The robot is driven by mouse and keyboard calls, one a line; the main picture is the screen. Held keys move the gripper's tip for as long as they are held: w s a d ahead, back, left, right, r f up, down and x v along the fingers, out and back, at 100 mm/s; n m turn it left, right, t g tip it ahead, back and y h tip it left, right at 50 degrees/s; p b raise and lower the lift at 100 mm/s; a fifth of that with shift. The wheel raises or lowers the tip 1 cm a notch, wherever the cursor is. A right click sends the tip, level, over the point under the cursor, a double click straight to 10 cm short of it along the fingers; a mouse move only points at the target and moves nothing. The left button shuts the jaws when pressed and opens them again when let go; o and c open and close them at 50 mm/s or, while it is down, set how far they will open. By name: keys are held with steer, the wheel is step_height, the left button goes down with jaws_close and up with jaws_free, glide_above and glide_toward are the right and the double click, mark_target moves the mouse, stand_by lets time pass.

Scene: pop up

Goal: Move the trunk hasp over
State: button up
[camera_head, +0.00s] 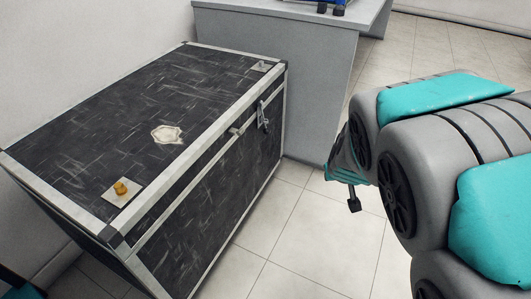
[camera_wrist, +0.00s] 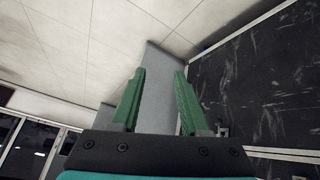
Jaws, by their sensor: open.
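The black trunk (camera_head: 180,110) with pale metal edging stands closed at the left in the head view, and its dark side fills the right of the wrist view (camera_wrist: 270,80). A metal hasp (camera_head: 262,116) sits on the front face near the trunk's far right corner. A small metal fitting at the trunk's edge in the wrist view (camera_wrist: 222,131) may be the hasp. My gripper (camera_wrist: 160,73) has its two green fingers apart with nothing between them. It is to the right of the trunk and apart from it; my arm mostly hides it in the head view.
A small metal fitting (camera_head: 237,130) is on the trunk's front rim. A yellow knob on a plate (camera_head: 121,188) and a pale patch (camera_head: 167,134) are on the lid. A grey desk (camera_head: 318,90) stands behind the trunk. Tiled floor (camera_head: 300,235) is clear in front.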

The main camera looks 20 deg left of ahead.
steer(key=w+a+f+n+t+b, duration=0.1)
steer(key=w+a+f+n+t, duration=0.15)
steer(key=w+a, duration=0.35)
steer(key=n+t+y+b, duration=0.2)
steer(key=n+t+b, duration=0.2)
steer(key=n+t, duration=0.45)
glide_toward(266, 133)
steer(key=shift+w+a+f+m+t, duration=0.2)
steer(key=shift+w+f+m+t, duration=0.5)
steer(key=shift+f+m+t, duration=0.15)
steer(key=shift+p+x, duration=0.35)
steer(key=shift+x, duration=3.65)
steer(key=shift+c, duration=0.2)
steer(key=shift+s+r, duration=0.15)
jaws_close()
steer(key=shift+s+d+r, duration=0.1)
steer(key=shift+d+r, duration=0.2)
steer(key=shift+d, duration=0.4)
steer(key=shift+d+r, duration=0.3)
steer(key=shift+d, duration=0.4)
steer(key=shift+d, duration=0.1)
